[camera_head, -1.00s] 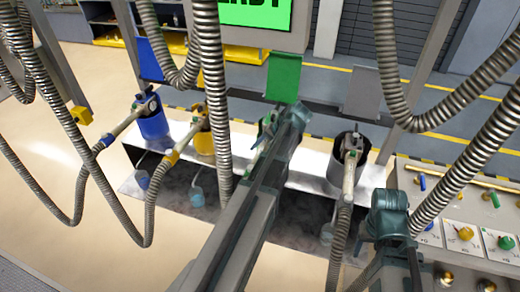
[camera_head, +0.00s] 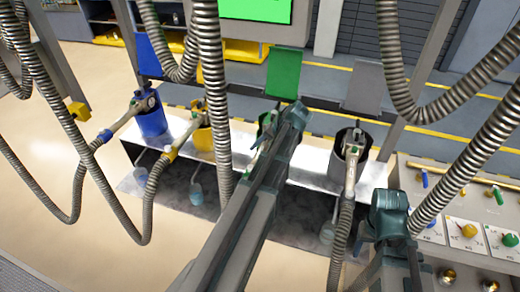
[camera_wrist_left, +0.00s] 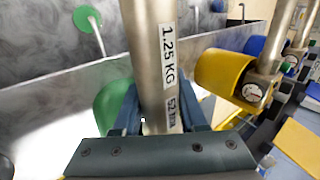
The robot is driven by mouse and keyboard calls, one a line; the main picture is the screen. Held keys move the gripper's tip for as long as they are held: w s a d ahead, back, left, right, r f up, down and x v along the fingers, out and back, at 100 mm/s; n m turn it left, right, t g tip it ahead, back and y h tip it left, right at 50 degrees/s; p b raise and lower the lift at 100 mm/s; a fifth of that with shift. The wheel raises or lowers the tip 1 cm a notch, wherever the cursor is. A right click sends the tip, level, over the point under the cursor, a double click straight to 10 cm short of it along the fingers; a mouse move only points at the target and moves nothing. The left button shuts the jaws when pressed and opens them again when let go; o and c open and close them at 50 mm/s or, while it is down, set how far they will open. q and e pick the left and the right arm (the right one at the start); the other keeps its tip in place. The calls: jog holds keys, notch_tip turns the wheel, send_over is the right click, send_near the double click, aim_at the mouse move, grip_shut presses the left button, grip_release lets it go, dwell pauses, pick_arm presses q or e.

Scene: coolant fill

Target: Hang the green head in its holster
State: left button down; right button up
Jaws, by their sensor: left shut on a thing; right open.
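My left gripper (camera_wrist_left: 162,115) is shut on a bare metal pipe (camera_wrist_left: 155,55) labelled "1.25 KG", which I take to be the green head's tube. Its lower end is hidden behind the gripper. A green cup (camera_wrist_left: 110,108), likely the green holster, shows just behind the pipe; I cannot tell whether the head sits in it. In the head view, my left arm hides most of this spot. A little green (camera_head: 266,120) shows beside the left wrist, below the green back plate (camera_head: 284,73). My right gripper (camera_head: 390,255) is open at lower right, apart from the holsters.
Blue (camera_head: 152,120) and yellow (camera_head: 202,138) holsters with heads stand to the left. Several ribbed hoses (camera_head: 208,70) hang across the view. A valve panel (camera_head: 470,235) is at the right.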

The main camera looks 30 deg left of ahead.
pick_arm(q)
jog(key=shift+f+b, duration=0.3)
jog(key=shift+f, duration=0.1)
jog(key=shift+c, duration=1.9)
grip_release()
jog(key=shift+r, duration=0.1)
jog(key=p+v, duration=1.1)
jog(key=v, duration=0.2)
jog(key=shift+d+r, duration=0.2)
jog(key=shift+r, duration=0.05)
